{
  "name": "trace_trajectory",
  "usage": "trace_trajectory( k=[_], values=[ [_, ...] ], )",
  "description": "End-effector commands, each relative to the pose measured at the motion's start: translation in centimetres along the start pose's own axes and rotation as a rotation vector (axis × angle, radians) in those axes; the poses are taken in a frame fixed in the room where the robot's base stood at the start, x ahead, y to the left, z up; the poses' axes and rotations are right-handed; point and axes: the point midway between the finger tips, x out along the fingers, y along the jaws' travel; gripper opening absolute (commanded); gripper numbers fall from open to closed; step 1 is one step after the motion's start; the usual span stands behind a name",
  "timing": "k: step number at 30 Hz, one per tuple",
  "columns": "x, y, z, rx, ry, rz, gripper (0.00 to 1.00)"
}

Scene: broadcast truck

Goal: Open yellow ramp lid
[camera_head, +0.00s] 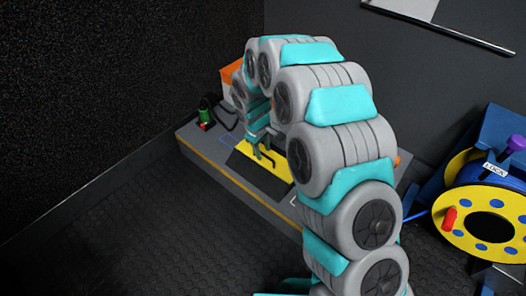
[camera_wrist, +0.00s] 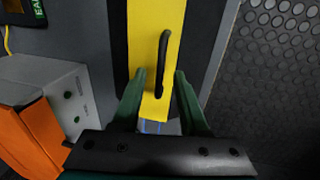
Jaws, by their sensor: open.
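The yellow ramp lid (camera_wrist: 146,42) with a black bar handle (camera_wrist: 162,62) fills the upper middle of the wrist view. It lies on the grey platform and looks closed. In the head view the yellow lid (camera_head: 264,176) is partly hidden behind my arm. My gripper (camera_wrist: 158,78) is open, its two green fingers on either side of the lower end of the handle. I cannot tell whether a finger touches the handle or lid. In the head view my gripper (camera_head: 262,146) is over the lid.
An orange and grey box (camera_wrist: 42,115) stands close beside my gripper. A small green item (camera_head: 206,112) is on the platform (camera_head: 200,140). A yellow and blue cable reel (camera_head: 490,210) stands at right. Dark textured floor (camera_head: 130,220) is clear in front.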

Motion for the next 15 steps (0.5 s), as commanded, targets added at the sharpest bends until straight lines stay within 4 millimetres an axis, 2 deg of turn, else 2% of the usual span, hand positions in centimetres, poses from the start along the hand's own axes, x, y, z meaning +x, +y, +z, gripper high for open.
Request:
trace_trajectory(
  k=[8,15],
  values=[
    [0.41,0.00,0.04,0.000,-0.001,0.000,0.43],
    [0.41,-0.01,0.05,0.000,-0.001,-0.001,0.17]
  ],
)
